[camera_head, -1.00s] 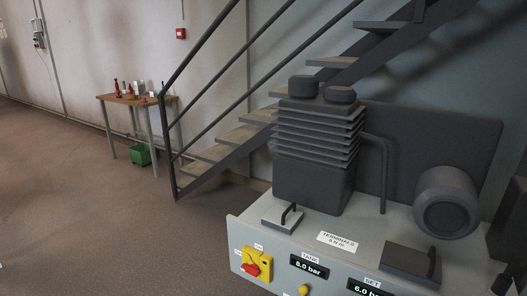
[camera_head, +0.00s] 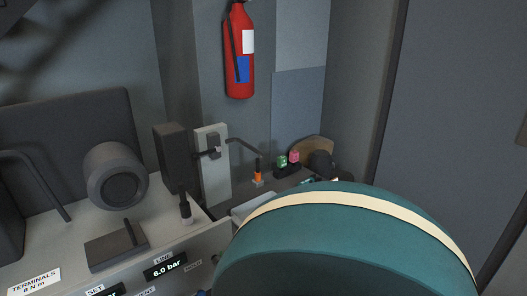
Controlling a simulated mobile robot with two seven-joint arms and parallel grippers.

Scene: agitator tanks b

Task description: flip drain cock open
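I cannot pick out the drain cock in the head view. The compressor unit's grey panel (camera_head: 130,270) fills the lower left, with a display (camera_head: 166,267) reading 6.0 bar under a LINE label. A small dark upright fitting with a light collar (camera_head: 185,209) stands at the right end of the unit's top. A flat dark block with a thin handle (camera_head: 117,249) lies on the same top. The lower edge of the panel is cut off by the picture. Neither of my grippers is in view.
A large teal rounded body with a cream band (camera_head: 350,235) fills the lower right foreground and hides what is behind it. A red fire extinguisher (camera_head: 239,50) hangs on the back wall. An orange-and-black item (camera_head: 258,170) and small green and pink items (camera_head: 288,160) stand behind.

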